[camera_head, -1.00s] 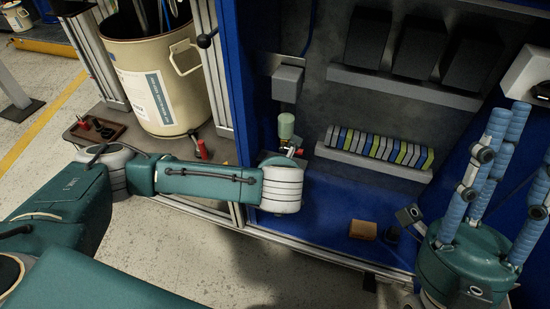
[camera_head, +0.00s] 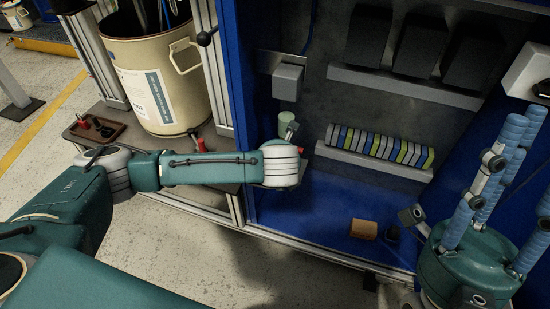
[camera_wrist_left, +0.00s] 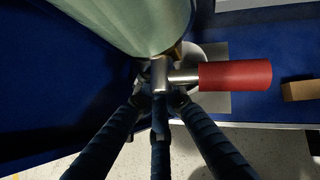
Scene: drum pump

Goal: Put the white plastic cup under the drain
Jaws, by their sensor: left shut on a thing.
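The drain valve (camera_wrist_left: 182,77), metal with a red handle (camera_wrist_left: 235,76), sits below a pale green cylinder (camera_wrist_left: 135,25) in the left wrist view. The cylinder also shows on the cabinet wall in the head view (camera_head: 286,119). My left gripper (camera_wrist_left: 160,95) has its blue fingers closed together just below the valve. A pale rounded surface (camera_wrist_left: 215,55), seemingly the white plastic cup, shows behind the valve; most of it is hidden. In the head view my left wrist hides the gripper and cup. My right gripper (camera_head: 520,150) has its blue fingers spread and empty, pointing up.
A beige drum (camera_head: 195,95) stands left of the blue cabinet. A rack of coloured blocks (camera_head: 380,147) is on the cabinet's back wall. A small brown box (camera_head: 364,229) lies on the blue cabinet floor, which is otherwise mostly clear.

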